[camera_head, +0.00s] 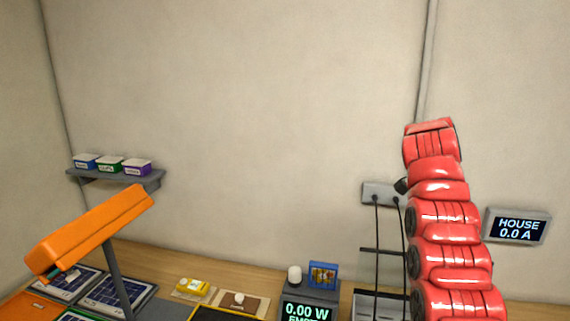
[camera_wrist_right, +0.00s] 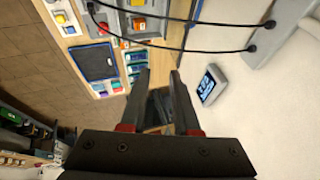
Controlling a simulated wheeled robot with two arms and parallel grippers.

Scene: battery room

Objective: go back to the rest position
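My right arm (camera_head: 445,215) rises in red segments at the right of the head view, in front of the wall. Its gripper does not show in the head view. In the right wrist view my right gripper (camera_wrist_right: 160,76) has its two dark fingers apart, with nothing held between them. The fingers point toward the wall and the bench area, away from any object. My left arm and left gripper are in neither view.
An orange lamp (camera_head: 92,232) overhangs the bench at left. A shelf (camera_head: 115,178) holds three small boxes. A wall outlet (camera_head: 379,193) with hanging black cables is left of my arm; a HOUSE display (camera_head: 517,226) is right of it. The upper wall is clear.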

